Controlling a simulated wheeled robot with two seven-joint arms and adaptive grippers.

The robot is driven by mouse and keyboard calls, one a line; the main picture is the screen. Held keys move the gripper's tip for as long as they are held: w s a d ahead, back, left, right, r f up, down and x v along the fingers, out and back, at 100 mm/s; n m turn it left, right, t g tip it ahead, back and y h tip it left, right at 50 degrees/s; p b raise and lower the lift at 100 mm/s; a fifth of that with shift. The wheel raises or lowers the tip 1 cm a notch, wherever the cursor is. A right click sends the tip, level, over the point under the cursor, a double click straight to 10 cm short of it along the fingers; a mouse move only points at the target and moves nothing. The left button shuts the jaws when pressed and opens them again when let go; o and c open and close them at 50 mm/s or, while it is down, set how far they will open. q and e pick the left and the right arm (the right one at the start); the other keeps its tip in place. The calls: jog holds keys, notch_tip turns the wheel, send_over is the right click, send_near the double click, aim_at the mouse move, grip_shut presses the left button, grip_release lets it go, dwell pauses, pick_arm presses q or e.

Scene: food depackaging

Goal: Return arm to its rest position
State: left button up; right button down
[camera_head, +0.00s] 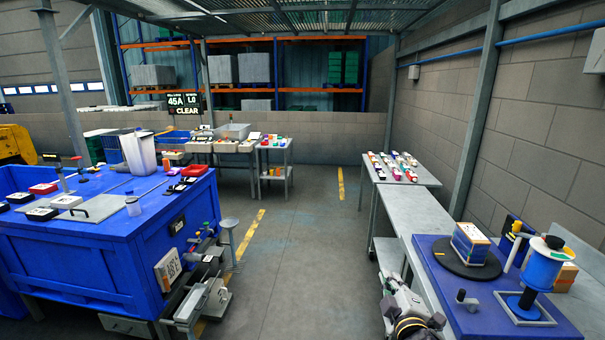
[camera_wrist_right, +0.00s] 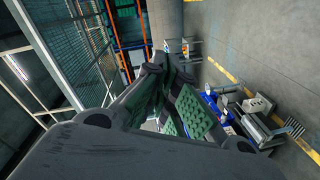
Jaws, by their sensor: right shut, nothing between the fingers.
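My right gripper (camera_head: 391,284) is low in the head view, beside the left edge of the grey side table, with my right arm reaching in from the bottom edge. In the right wrist view the gripper (camera_wrist_right: 172,98) fills the middle. Its dark fingers with green ribbed pads are closed together, and no object shows between them. Its surroundings look strongly tilted in that view. My left gripper cannot be made out in either view.
The grey side table (camera_head: 412,212) and a blue worktop (camera_head: 452,300) with a boxed pack (camera_head: 470,243) and a blue spool (camera_head: 541,268) stand right. A blue workbench (camera_head: 90,255) with trays stands left. The floor aisle (camera_head: 305,240) between them is clear.

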jog(key=s+d+f+m+g, duration=0.2)
jog(key=s+f+m+g, duration=0.45)
jog(key=s+f, duration=0.5)
jog(key=s+a+f+m+g+y, duration=0.15)
jog(key=s+f+m+g, duration=0.25)
jog(key=s+f+g, duration=0.55)
jog(key=s+f+t+b, duration=0.1)
jog(key=s+f, duration=0.2)
jog(key=f, duration=1.5)
jog(key=s+f+b, duration=0.1)
jog(key=s+f, duration=0.2)
jog(key=f, duration=1.4)
jog(key=s+d+f+b, duration=0.2)
jog(key=s+d+f, duration=0.1)
jog(key=s+f, duration=1.9)
jog(key=shift+s+d+f+g, duration=0.2)
jog(key=shift+g, duration=0.2)
jog(key=shift+w+n, duration=0.1)
jog(key=shift+n, duration=0.15)
